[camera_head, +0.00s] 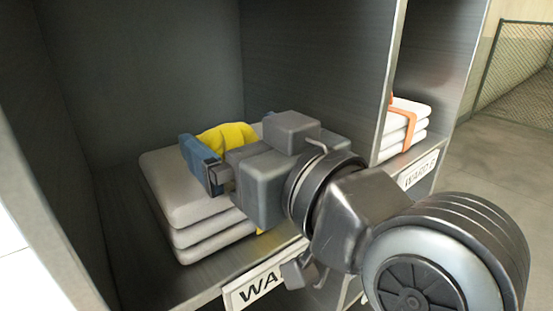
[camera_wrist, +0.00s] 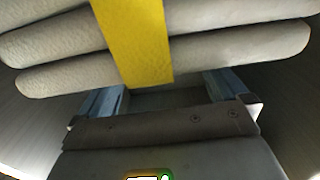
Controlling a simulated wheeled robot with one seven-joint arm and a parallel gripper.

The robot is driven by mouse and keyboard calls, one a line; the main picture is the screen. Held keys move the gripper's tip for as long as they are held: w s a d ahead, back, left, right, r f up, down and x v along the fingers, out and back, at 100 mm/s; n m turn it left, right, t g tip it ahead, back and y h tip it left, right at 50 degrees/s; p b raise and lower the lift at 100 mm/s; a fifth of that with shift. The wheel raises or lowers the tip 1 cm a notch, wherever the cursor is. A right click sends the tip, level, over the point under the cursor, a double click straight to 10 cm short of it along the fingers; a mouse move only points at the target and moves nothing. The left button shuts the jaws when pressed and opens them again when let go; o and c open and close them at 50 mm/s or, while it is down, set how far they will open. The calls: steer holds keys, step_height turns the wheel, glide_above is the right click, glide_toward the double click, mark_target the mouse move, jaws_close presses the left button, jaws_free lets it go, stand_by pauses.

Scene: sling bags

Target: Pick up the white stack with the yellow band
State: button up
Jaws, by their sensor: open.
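The white stack (camera_head: 185,195) of folded layers lies in the left compartment of the shelf in the head view. Its yellow band (camera_head: 228,135) shows at the top, partly hidden behind my gripper. In the wrist view the stack (camera_wrist: 60,50) fills the upper part, with the yellow band (camera_wrist: 137,40) running down its front. My gripper (camera_head: 200,162) is inside the compartment, over the stack's right part in the head view. Its two blue fingers show apart in the wrist view (camera_wrist: 165,95), with nothing seen held between them. Whether they touch the stack I cannot tell.
A metal divider (camera_head: 391,85) stands right of my arm. Beyond it, another white stack (camera_head: 408,110) with an orange band (camera_head: 411,128) lies in the neighbouring compartment. Labels sit on the front edge, one (camera_head: 265,281) below the left compartment. Free room lies left of and behind the stack.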

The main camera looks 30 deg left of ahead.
steer(key=shift+w+a, duration=0.2)
steer(key=shift+a, duration=0.3)
jaws_close()
steer(key=shift+r, duration=0.1)
stand_by(0.6)
